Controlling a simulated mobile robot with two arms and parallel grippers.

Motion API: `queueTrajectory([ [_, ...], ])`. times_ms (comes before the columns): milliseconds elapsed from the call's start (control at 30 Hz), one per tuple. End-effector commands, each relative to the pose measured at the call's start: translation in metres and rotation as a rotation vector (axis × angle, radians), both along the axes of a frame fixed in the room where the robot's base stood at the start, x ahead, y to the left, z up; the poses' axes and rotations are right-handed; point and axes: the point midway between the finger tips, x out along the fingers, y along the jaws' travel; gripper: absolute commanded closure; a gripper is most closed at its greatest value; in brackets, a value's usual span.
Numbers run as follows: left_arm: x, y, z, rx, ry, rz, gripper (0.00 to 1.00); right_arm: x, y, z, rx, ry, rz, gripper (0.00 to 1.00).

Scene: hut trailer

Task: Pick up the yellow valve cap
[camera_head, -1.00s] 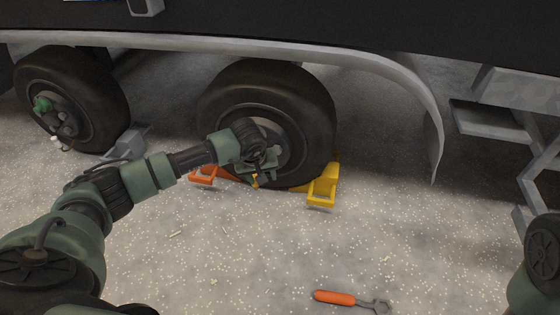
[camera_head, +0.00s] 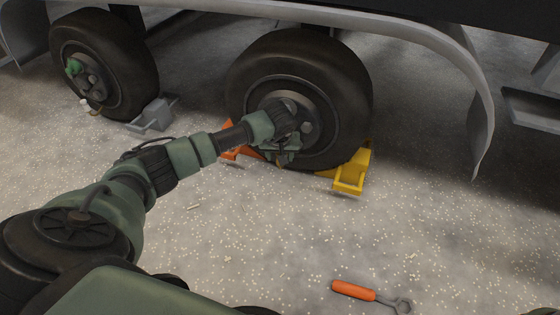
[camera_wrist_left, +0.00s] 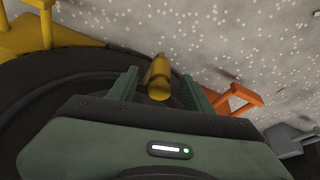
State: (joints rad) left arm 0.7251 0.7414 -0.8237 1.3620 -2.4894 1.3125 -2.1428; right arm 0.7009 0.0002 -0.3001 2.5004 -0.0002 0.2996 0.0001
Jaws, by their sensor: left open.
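The yellow valve cap (camera_wrist_left: 158,79) shows in the left wrist view as a small yellow cylinder in front of the dark wheel. It lies between the two green fingers of my left gripper (camera_wrist_left: 160,90), with a gap on each side. In the head view my left gripper (camera_head: 282,152) is at the lower part of the middle wheel (camera_head: 342,100), and I cannot make out the cap there. The left gripper is open. My right gripper is in neither view.
A yellow chock (camera_head: 350,178) and an orange chock (camera_head: 232,152) flank the middle wheel. A grey chock (camera_head: 155,115) sits by the left wheel (camera_head: 130,60). An orange-handled wrench (camera_head: 354,290) lies on the speckled ground. The trailer fender (camera_head: 478,110) curves overhead.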

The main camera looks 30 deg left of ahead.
Motion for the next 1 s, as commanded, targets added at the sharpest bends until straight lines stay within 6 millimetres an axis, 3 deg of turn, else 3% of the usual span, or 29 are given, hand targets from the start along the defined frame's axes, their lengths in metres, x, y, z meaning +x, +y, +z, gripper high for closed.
queueTrajectory([
  [133,0.0,0.0,0.001,0.0,0.0,0.0,0.5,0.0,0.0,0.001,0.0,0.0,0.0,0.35],
  [333,0.0,0.0,0.001,0.0,0.0,0.0,1.0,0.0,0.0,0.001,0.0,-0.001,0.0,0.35],
  [767,0.0,0.0,0.002,0.001,-0.001,0.0,1.0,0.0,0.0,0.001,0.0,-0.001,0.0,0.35],
  [1000,0.0,0.0,0.02,0.002,-0.003,0.0,1.0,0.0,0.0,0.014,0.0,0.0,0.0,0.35],
])
